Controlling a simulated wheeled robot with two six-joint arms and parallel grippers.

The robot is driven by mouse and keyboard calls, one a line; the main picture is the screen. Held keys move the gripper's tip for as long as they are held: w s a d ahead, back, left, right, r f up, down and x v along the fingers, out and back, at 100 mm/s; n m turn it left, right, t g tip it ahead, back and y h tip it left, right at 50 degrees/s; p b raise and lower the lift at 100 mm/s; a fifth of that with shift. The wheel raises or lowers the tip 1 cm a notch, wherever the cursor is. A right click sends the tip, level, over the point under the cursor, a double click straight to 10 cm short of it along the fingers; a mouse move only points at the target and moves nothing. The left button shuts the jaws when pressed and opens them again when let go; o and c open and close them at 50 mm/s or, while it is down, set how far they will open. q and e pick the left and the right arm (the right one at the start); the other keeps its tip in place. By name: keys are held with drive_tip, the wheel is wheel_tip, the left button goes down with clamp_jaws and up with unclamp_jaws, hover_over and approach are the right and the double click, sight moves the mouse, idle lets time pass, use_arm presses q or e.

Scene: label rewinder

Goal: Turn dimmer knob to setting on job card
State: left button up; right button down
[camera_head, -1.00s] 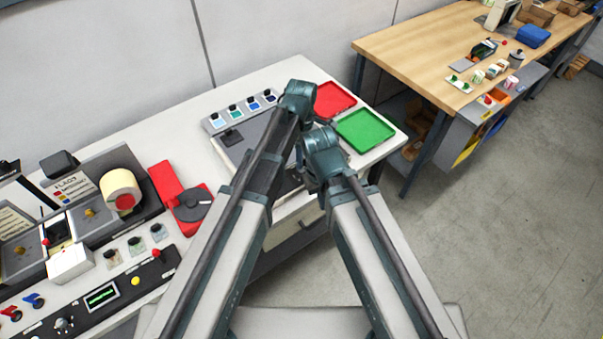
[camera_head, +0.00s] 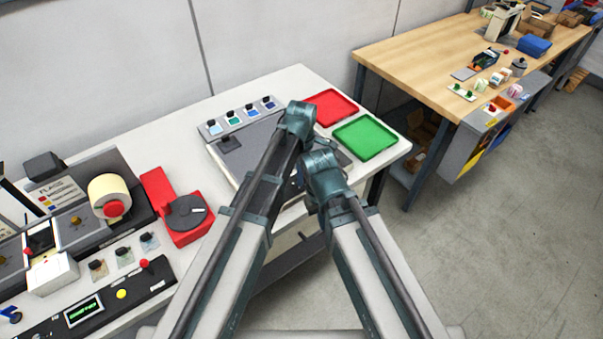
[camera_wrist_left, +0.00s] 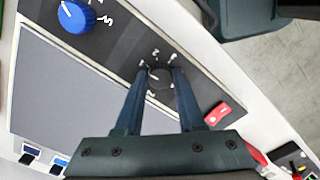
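In the left wrist view a round black knob (camera_wrist_left: 160,79) sits on a dark panel strip, with small white marks and digits around it. A short white pointer line shows on its left side. My left gripper (camera_wrist_left: 160,76) reaches down over the panel with one finger on each side of this knob. Whether the fingers touch it I cannot tell. A larger blue knob (camera_wrist_left: 76,17) stands at the upper left of the same strip. In the head view my arms hide both grippers and the knobs. A printed card (camera_head: 62,193) leans at the left; most of its text is too small to read.
In the wrist view a red switch (camera_wrist_left: 217,113) lies right of the fingers, and a grey plate (camera_wrist_left: 75,90) lies left.

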use_arm(q)
clamp_jaws()
